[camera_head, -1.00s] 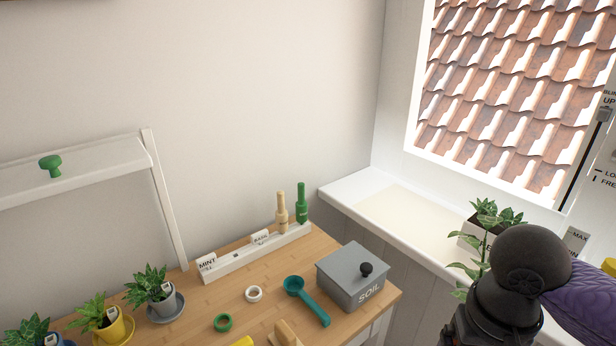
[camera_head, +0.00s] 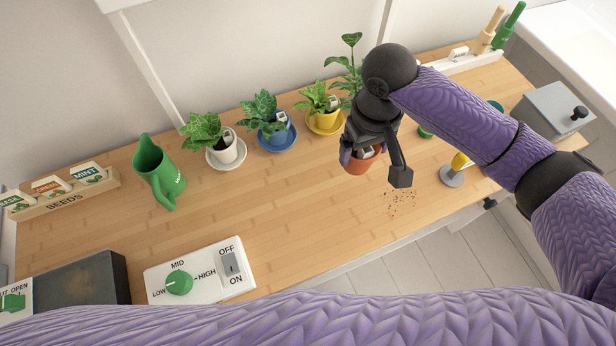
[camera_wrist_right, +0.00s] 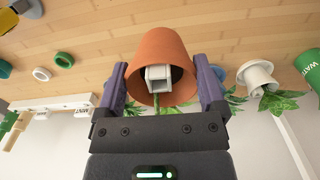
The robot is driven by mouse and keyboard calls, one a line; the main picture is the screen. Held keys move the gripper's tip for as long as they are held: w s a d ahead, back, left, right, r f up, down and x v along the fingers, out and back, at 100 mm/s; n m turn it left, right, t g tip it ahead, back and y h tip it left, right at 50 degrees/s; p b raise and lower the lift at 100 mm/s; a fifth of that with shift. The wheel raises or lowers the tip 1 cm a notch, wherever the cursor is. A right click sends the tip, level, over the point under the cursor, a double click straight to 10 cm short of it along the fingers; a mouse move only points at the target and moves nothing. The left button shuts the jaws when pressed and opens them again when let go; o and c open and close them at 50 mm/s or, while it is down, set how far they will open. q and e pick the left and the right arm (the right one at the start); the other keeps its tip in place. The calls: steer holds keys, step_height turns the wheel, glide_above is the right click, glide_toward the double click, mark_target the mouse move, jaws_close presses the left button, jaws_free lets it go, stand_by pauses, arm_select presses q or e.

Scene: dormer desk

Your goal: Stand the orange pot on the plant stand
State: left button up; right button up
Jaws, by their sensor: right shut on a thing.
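The orange pot (camera_head: 362,164) is between the fingers of my right gripper (camera_head: 372,150), which is shut on it above the desk. In the right wrist view the pot (camera_wrist_right: 170,45) sits between both fingers, with a white tag and green leaves at its mouth. A tall leafy stem (camera_head: 349,62) rises behind the gripper in the head view and seems to be the pot's plant. The gap between pot and desk is hard to judge. I cannot pick out a plant stand for certain. My left gripper is out of view.
White (camera_head: 228,151), blue (camera_head: 277,137) and yellow (camera_head: 326,120) potted plants stand on saucers at the back. A green watering can (camera_head: 157,172), switch panel (camera_head: 200,270) and grey soil box (camera_head: 556,110) also stand there. The middle-left desk is clear.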

steer(key=f+b, duration=0.4)
steer(key=f, duration=0.7)
steer(key=shift+a+f+b, duration=0.15)
steer(key=shift+a+b, duration=0.05)
steer(key=shift+b, duration=0.15)
steer(key=o, duration=1.1)
steer(key=shift+o, duration=0.2)
step_height(320, 180, up, 12)
steer(key=p, duration=0.5)
steer(key=shift+p, duration=0.3)
